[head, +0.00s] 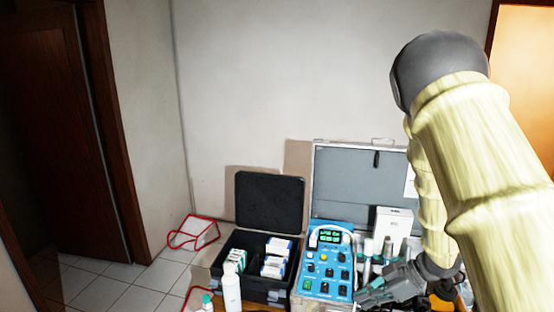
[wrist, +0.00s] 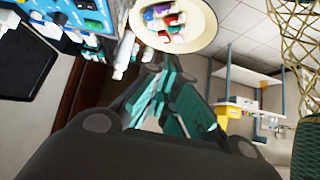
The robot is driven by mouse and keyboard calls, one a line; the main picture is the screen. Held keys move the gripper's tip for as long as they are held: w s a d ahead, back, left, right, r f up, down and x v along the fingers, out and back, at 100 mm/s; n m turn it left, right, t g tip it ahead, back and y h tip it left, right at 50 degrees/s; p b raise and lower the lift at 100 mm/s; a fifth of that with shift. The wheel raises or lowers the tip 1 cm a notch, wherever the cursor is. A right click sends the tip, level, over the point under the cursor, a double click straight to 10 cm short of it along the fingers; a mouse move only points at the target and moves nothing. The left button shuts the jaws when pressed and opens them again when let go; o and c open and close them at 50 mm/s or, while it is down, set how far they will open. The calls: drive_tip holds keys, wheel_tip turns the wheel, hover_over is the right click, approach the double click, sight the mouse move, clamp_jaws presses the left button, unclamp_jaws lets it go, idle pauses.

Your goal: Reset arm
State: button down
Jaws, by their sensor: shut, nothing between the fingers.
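My gripper (head: 372,291) shows at the lower right of the head view, at the end of my yellow-sleeved arm. It is shut with nothing between its fingers. It hangs in front of the blue control unit (head: 322,265) and the open grey case (head: 345,180). In the wrist view the fingers (wrist: 165,85) come together near the middle, with teal pads. A round pale bowl (wrist: 215,22) with several coloured items in it lies beyond the fingertips in that view. I cannot tell how far it is from them.
A black open case (head: 270,205) with boxes stands left of the blue unit. A white bottle (head: 231,288) and a white box (head: 393,226) stand nearby. A red-edged white item (head: 194,232) lies further left. Shelving (wrist: 245,80) shows in the wrist view.

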drive_tip(key=s+a+f+m+t+h+b, duration=0.15)
drive_tip(key=s+f+m, duration=0.25)
drive_tip(key=f, duration=0.8)
drive_tip(key=s+a+f+m+t+h+b, duration=0.15)
drive_tip(key=s+f+m, duration=0.35)
drive_tip(key=f, duration=0.6)
drive_tip(key=s+f+m+g+h+b, duration=0.1)
drive_tip(key=s+f, duration=0.3)
drive_tip(key=s, duration=0.5)
drive_tip(key=s+d+f+m+g+h+b, duration=0.1)
drive_tip(key=s+f+m+g+h, duration=0.1)
drive_tip(key=s+f, duration=0.3)
drive_tip(key=s+d+f+m+g+h+b, duration=0.1)
drive_tip(key=s+f+m+g+h+b, duration=0.1)
drive_tip(key=s, duration=1)
wheel_tip(320, 180, down, 3)
drive_tip(key=shift+s+r+m+h, duration=0.1)
drive_tip(key=shift+s+m+h, duration=0.25)
drive_tip(key=shift+m, duration=0.45)
